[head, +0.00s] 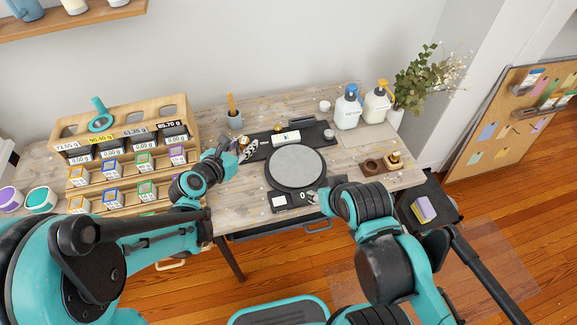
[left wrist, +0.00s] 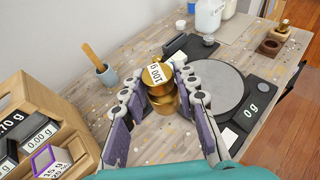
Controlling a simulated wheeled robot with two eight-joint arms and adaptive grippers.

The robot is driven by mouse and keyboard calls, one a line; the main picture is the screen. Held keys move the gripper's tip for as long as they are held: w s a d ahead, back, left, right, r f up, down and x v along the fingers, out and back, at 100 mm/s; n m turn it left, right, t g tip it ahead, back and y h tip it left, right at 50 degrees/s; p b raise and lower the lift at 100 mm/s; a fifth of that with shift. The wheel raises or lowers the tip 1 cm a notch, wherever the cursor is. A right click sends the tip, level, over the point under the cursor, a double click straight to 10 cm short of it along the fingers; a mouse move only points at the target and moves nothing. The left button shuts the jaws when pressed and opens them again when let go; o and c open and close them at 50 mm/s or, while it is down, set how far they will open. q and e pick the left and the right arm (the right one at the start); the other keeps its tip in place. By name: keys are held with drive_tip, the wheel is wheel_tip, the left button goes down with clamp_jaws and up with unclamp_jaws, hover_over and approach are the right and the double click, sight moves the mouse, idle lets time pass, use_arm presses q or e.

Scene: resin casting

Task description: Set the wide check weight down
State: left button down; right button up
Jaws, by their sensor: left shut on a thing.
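My left gripper (left wrist: 155,84) is shut on a brass weight (left wrist: 161,91) with a white label reading 100 g. The weight is upright between the fingers, over the wooden table left of the scale. I cannot tell whether its base touches the table. In the head view my left gripper (head: 240,149) is at the scale's left, and the weight is hard to make out there. The scale (head: 296,167) has a bare round grey pan, and its display reads 0 g in the left wrist view. My right gripper (head: 318,196) is at the scale's front edge; its fingers are unclear.
A wooden block (head: 372,165) with an empty socket and a smaller brass weight (head: 394,158) is right of the scale. A cup with a wooden stick (head: 234,120) stands behind my left gripper. A tiered rack (head: 125,150) is at left. Pump bottles (head: 348,110) stand at the back.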

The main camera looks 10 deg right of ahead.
use_arm(q)
drive_tip(key=s+d+f+m+g+h+b, duration=0.1)
drive_tip(key=s+d+f+m+g+h, duration=0.15)
drive_tip(key=d, duration=0.85)
drive_tip(key=s+d+f+m+g+h, duration=0.1)
drive_tip(key=s+d+f+m, duration=0.15)
drive_tip(key=d, duration=0.85)
drive_tip(key=shift+n, duration=0.5)
drive_tip(key=w+a+f+b, duration=0.1)
drive_tip(key=w+f, duration=0.1)
drive_tip(key=w, duration=0.1)
drive_tip(key=w+a+f+b, duration=0.2)
drive_tip(key=w, duration=0.1)
drive_tip(key=w+a+f+b, duration=0.1)
drive_tip(key=w+a+f, duration=0.1)
drive_tip(key=w, duration=0.1)
drive_tip(key=shift+w+a+f+b, duration=0.15)
drive_tip(key=shift+w+f+b, duration=0.15)
drive_tip(key=shift+f, duration=0.1)
wheel_tip(320, 180, down, 4)
drive_tip(key=shift+f+b, duration=0.15)
drive_tip(key=shift+b, duration=1)
drive_tip(key=c, duration=1.2)
unclamp_jaws()
drive_tip(key=shift+o, duration=0.2)
